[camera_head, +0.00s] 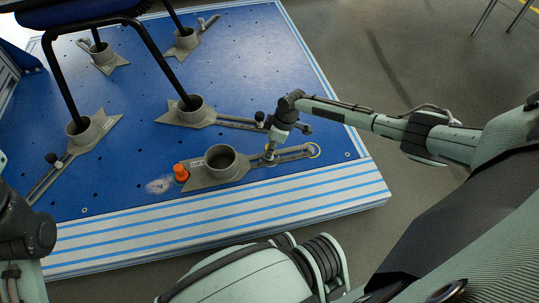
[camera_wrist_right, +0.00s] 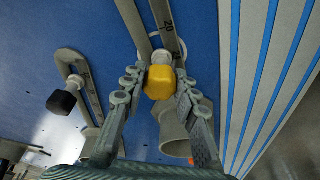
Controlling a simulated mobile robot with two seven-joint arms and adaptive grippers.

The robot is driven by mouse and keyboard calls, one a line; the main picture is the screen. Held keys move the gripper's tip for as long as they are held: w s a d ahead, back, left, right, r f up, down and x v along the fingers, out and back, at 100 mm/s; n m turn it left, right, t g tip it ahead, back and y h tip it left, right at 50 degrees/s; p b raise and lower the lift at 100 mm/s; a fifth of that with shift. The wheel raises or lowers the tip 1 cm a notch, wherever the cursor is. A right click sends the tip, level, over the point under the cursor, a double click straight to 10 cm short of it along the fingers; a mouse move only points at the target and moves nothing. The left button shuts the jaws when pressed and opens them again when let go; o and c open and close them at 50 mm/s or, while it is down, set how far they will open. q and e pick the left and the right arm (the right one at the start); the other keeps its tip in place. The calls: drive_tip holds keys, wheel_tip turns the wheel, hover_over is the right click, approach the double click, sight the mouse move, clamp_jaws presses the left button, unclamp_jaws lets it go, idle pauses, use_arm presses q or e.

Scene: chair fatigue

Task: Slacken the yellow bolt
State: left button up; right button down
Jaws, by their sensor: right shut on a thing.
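The yellow bolt (camera_wrist_right: 160,82) has a faceted yellow head and sits at the slot of a grey slotted clamp (camera_head: 235,167) on the blue plate. My right gripper (camera_wrist_right: 161,80) is shut on the bolt head, one finger on each side. In the head view my right gripper (camera_head: 270,149) reaches down onto the slotted arm, right of the clamp's round cup, and largely hides the yellow head. My left gripper is not in view; only part of my left arm shows at the left edge.
An orange knob (camera_head: 181,172) stands at the clamp's left end. A neighbouring clamp (camera_head: 190,112) holds a chair leg, with a black knob (camera_wrist_right: 62,102) on its slot. More clamps and dark chair legs are at the back left. The striped front edge (camera_head: 230,212) is clear.

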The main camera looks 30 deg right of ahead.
drive_tip(key=shift+f+n+b, duration=0.15)
drive_tip(key=shift+n+b, duration=0.3)
drive_tip(key=shift+n, duration=0.65)
drive_tip(key=shift+r, duration=0.2)
drive_tip(key=c, duration=1.2)
unclamp_jaws()
drive_tip(key=shift+o, duration=0.2)
drive_tip(key=shift+r+m+p, duration=0.15)
drive_tip(key=shift+m+p, duration=0.75)
drive_tip(key=shift+p, duration=0.2)
drive_tip(key=shift+m+p, duration=0.8)
drive_tip(key=shift+p, duration=0.05)
drive_tip(key=shift+f+m, duration=0.2)
drive_tip(key=shift+m, duration=0.2)
